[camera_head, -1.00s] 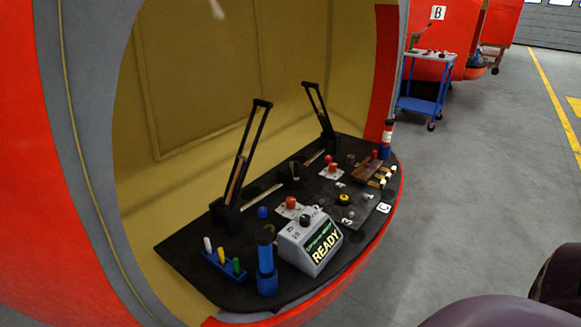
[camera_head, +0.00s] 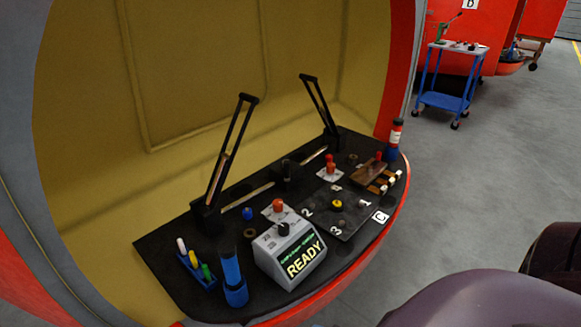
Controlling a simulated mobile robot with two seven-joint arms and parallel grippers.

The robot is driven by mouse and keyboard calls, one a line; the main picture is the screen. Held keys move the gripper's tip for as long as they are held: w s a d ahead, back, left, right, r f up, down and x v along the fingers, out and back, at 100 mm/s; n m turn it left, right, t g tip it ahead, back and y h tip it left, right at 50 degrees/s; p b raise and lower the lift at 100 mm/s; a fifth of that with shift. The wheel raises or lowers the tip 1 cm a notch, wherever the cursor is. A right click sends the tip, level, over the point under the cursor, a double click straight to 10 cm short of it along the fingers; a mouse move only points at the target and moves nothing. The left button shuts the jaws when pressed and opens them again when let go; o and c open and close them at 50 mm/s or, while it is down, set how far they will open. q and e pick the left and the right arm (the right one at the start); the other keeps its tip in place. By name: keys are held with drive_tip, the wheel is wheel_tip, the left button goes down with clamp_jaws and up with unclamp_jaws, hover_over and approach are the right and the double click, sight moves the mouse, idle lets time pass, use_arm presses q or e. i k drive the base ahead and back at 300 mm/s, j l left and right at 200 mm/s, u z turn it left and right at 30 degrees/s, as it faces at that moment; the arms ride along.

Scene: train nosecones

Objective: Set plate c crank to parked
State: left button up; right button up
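A dark square plate (camera_head: 350,222) marked 1, 2 and 3 lies on the black console, with a white C label (camera_head: 380,217) beside its right corner. A round yellow piece (camera_head: 337,203) sits on this plate, with small grey pieces nearby. The pieces are too small to tell which is the crank or which way it points. Neither of my grippers is in view; a dark purple rounded part of my own body shows at the bottom right.
Nearby are a blue cylinder (camera_head: 232,278), a blue rack of pegs (camera_head: 197,270), a wooden block (camera_head: 369,172) and two tall black levers.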

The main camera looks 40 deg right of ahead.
sight(286, 163)
drive_tip(key=l, duration=0.55)
drive_tip(key=k+l, duration=0.15)
drive_tip(key=l, duration=0.45)
drive_tip(key=l+u, duration=0.1)
drive_tip(key=l, duration=0.45)
drive_tip(key=k, duration=0.05)
